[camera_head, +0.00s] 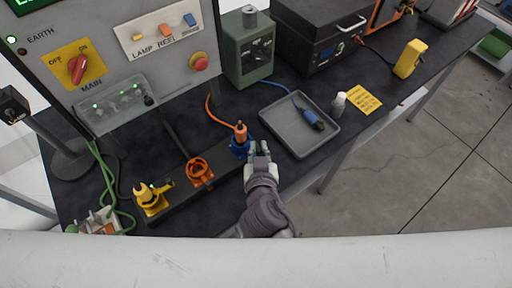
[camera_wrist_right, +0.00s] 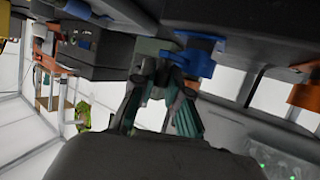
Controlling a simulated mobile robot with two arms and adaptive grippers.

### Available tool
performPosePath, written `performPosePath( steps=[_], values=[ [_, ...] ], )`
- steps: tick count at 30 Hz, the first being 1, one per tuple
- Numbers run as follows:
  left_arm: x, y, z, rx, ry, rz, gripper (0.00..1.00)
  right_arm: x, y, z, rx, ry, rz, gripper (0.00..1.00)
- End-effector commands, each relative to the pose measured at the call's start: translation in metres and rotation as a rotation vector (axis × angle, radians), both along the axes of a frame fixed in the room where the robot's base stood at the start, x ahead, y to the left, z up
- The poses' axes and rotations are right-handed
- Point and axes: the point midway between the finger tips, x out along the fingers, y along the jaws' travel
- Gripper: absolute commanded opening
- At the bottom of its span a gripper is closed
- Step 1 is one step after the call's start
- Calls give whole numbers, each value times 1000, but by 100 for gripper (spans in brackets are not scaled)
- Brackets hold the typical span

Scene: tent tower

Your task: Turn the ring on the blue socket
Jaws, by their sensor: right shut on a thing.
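The blue socket (camera_head: 237,151) is at the right end of the dark socket strip, with an orange plug (camera_head: 241,132) standing upright in it. My right gripper (camera_head: 259,150) is at the right side of this socket, shut on the blue ring where it sticks out. In the right wrist view, the blue ring (camera_wrist_right: 197,63) is at the fingertips (camera_wrist_right: 166,66), and the exact grip is partly hidden. An orange socket (camera_head: 200,173) stands empty. A yellow socket (camera_head: 153,207) holds a yellow plug (camera_head: 143,192). My left gripper is not in view.
A grey tray (camera_head: 330,140) with a blue plug (camera_head: 309,117) lies right of the gripper. A small white bottle (camera_head: 339,104) and a yellow note (camera_head: 361,100) are beside it. The control panel (camera_head: 120,60) stands behind. An orange cable (camera_head: 212,112) runs from the orange plug.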

Motion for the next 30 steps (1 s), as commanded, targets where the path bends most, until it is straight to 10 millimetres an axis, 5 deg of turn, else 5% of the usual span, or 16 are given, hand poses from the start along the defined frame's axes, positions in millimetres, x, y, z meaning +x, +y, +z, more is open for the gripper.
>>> performPosePath(
  steps=[18,30],
  values=[
    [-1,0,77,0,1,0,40,35,-20,7,-13,-5,577,0],
    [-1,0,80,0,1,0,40,54,-20,2,-14,-6,867,0]
  ],
)
